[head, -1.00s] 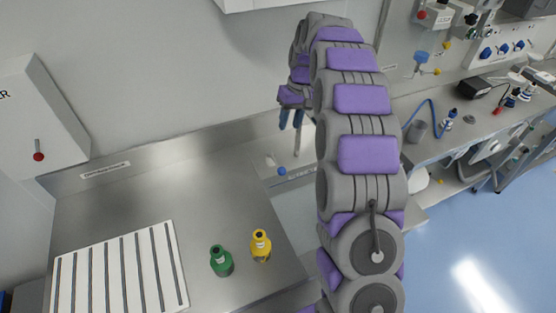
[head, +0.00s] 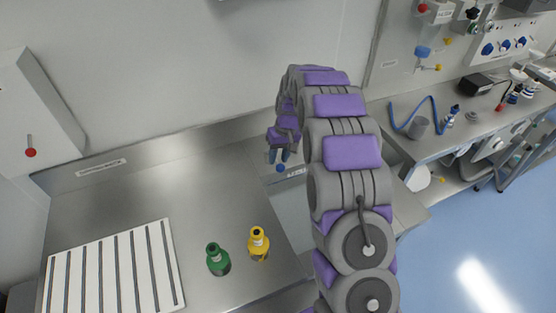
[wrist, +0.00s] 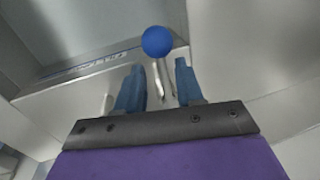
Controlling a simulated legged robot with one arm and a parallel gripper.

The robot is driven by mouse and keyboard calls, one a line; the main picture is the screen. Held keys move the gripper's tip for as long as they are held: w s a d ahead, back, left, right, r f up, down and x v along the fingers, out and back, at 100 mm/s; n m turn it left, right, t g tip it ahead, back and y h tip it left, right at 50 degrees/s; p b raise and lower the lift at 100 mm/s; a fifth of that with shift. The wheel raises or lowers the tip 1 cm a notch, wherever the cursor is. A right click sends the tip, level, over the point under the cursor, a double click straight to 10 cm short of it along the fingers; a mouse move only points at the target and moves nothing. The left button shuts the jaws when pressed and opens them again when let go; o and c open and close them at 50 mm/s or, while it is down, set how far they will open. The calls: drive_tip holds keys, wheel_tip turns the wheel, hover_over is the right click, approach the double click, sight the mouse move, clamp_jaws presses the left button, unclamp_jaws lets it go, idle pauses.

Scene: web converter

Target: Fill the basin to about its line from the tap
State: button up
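A round blue knob (head: 280,168) sits at the back of the steel bench, just below my gripper. In the wrist view the blue knob (wrist: 155,41) lies just beyond the fingertips, with a thin metal piece below it showing between the fingers. My gripper (head: 279,156) points down there, and its blue fingers (wrist: 163,72) stand apart with nothing between them gripped. A pale recessed area (head: 290,212), perhaps the basin, lies below the knob, partly hidden by my arm. I cannot make out a tap spout, water or a fill line.
A green bottle (head: 217,260) and a yellow bottle (head: 259,245) stand left of my arm, near a slatted white rack (head: 112,268). A wall box with a red-knobbed lever (head: 30,152) hangs at left. A side bench (head: 463,130) at right holds a blue hose and a grey beaker.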

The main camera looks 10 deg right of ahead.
drive_tip(key=shift+a+f, duration=0.2)
drive_tip(key=shift+f, duration=0.4)
drive_tip(key=shift+a, duration=0.15)
drive_tip(key=shift+c, duration=0.4)
clamp_jaws()
idle(0.5)
